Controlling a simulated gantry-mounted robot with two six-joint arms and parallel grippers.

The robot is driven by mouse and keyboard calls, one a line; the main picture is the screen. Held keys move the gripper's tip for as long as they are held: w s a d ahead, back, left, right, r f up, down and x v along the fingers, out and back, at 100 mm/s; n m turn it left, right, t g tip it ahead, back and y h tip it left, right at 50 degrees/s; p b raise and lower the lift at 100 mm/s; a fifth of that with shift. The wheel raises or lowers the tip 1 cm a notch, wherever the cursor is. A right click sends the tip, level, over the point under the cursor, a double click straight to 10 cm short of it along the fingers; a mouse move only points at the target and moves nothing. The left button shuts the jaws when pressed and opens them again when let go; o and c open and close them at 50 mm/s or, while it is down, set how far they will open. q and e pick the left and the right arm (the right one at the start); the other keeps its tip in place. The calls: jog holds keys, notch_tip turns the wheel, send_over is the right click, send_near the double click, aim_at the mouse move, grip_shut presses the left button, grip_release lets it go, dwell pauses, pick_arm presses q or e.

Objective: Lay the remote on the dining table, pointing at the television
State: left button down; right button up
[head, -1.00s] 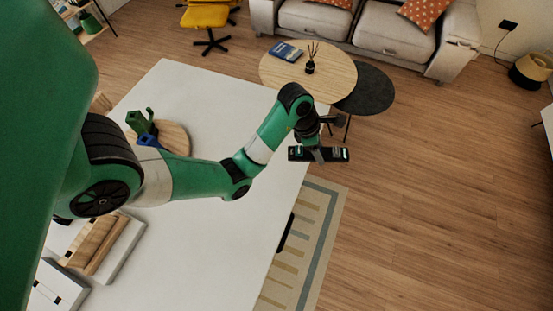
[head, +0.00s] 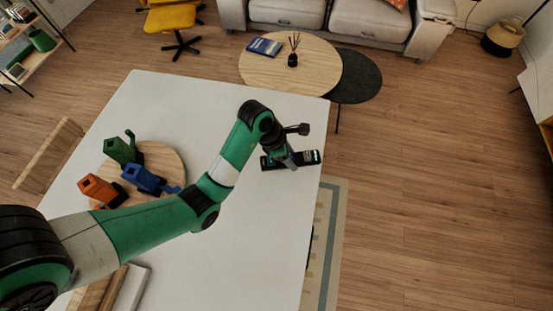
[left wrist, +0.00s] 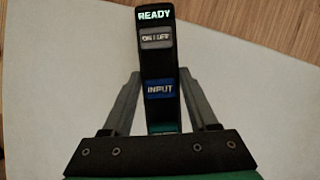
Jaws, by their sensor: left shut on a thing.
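My left gripper (head: 289,160) is shut on the remote (head: 311,157), a slim black bar, and holds it across the jaws. In the head view it appears over the white dining table (head: 240,250), close to its right edge; its height above the top is hard to tell. In the left wrist view the remote (left wrist: 157,65) stands between both fingers, with a lit "READY" at the far end, a grey key and a blue "INPUT" key. The white tabletop (left wrist: 60,90) lies behind it. The television is not in view. My right gripper is not in view.
A round wooden board (head: 165,160) with green, blue and orange figures stands on the table's left part. A round coffee table (head: 270,70) and a dark one (head: 360,85) stand beyond the far edge. The tabletop around the remote looks bare.

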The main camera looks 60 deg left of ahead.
pick_arm(q)
jog(key=shift+f, duration=0.3)
jog(key=f+b, duration=0.1)
jog(key=s+a+f+b, duration=0.1)
jog(key=f, duration=0.1)
jog(key=f+b, duration=0.1)
jog(key=shift+s+a+f, duration=0.15)
jog(key=shift+a+f, duration=0.15)
jog(key=shift+f, duration=0.05)
jog(key=shift+d, duration=0.2)
jog(key=shift+w+d+r, duration=0.1)
jog(key=shift+w+r, duration=0.05)
jog(key=shift+w, duration=0.05)
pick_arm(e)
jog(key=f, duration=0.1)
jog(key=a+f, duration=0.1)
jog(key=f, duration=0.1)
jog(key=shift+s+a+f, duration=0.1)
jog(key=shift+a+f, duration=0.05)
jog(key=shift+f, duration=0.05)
pick_arm(q)
jog(key=c, duration=0.6)
grip_release()
jog(key=shift+f+b, duration=0.2)
jog(key=shift+b, duration=0.1)
jog(key=o, duration=0.4)
jog(key=shift+r, duration=0.1)
